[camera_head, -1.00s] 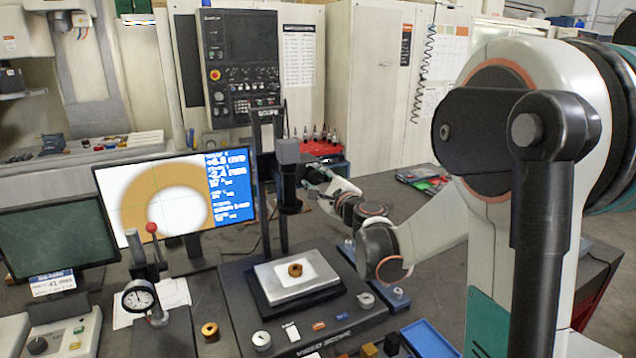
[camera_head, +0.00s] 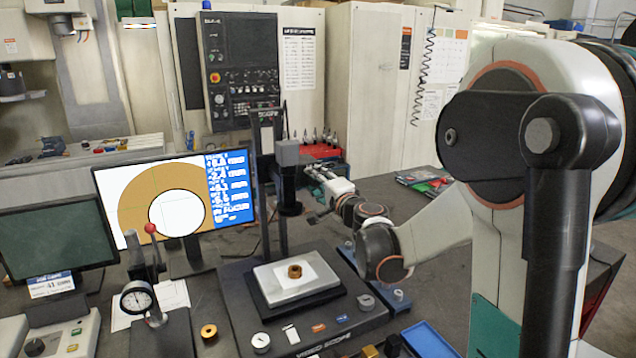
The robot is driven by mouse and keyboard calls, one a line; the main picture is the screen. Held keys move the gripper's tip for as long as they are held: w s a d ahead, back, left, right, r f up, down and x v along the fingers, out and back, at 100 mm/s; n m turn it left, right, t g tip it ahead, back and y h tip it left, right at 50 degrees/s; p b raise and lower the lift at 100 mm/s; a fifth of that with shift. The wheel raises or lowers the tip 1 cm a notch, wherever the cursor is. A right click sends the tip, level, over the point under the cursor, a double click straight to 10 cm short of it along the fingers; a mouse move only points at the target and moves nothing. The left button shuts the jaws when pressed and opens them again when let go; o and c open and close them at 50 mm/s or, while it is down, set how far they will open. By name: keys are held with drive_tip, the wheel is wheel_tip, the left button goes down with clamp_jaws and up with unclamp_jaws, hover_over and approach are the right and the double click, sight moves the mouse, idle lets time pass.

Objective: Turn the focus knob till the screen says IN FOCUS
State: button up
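The screen (camera_head: 130,200) stands left of the video scope (camera_head: 280,190). It shows a sharp-edged tan ring with a white centre and a blue panel of readings. The panel's lower line seems to end in FOCUS; its other small text is too blurred to read surely. My gripper (camera_head: 318,195) is just right of the scope's column, at the height of the dark lens barrel. A dark finger part points down and left. The focus knob cannot be made out apart from the gripper and column, so contact is unclear. The finger gap is too small to judge.
A brass ring (camera_head: 295,271) lies on the scope's stage (camera_head: 268,292). A dial gauge stand (camera_head: 140,297) with a red ball stands at left. A blue tray (camera_head: 428,340) lies at front right. A dark monitor (camera_head: 50,238) is at far left.

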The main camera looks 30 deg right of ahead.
drive_tip(key=shift+n, duration=0.3)
drive_tip(key=o, duration=1.1)
drive_tip(key=shift+c, duration=0.2)
drive_tip(key=s, duration=1.2)
